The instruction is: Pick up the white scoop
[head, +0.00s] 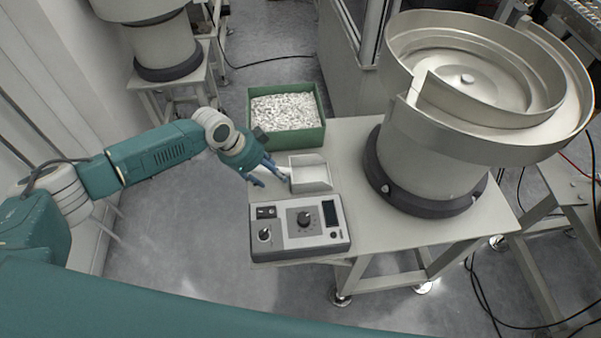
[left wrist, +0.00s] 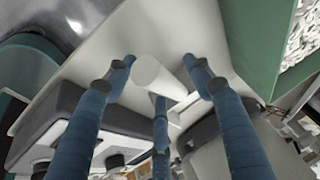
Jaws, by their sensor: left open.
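The white scoop (head: 310,174) lies on the table between the green bin and the control box, its open tray to the right of my gripper. My left gripper (head: 270,178) is at the left end of the scoop with blue fingers pointing down. In the left wrist view, the pale round handle (left wrist: 156,73) of the scoop shows between my spread fingers, with gaps visible around it. The left gripper is open and holds nothing. The scoop's tray is partly hidden by the fingers in that view. My right gripper is not in view.
A green bin (head: 290,143) full of small white parts stands behind the scoop. A grey control box (head: 287,242) with knobs is in front of it. A large metal bowl feeder (head: 428,165) stands to the right. The table (head: 370,232) is bare around its front right.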

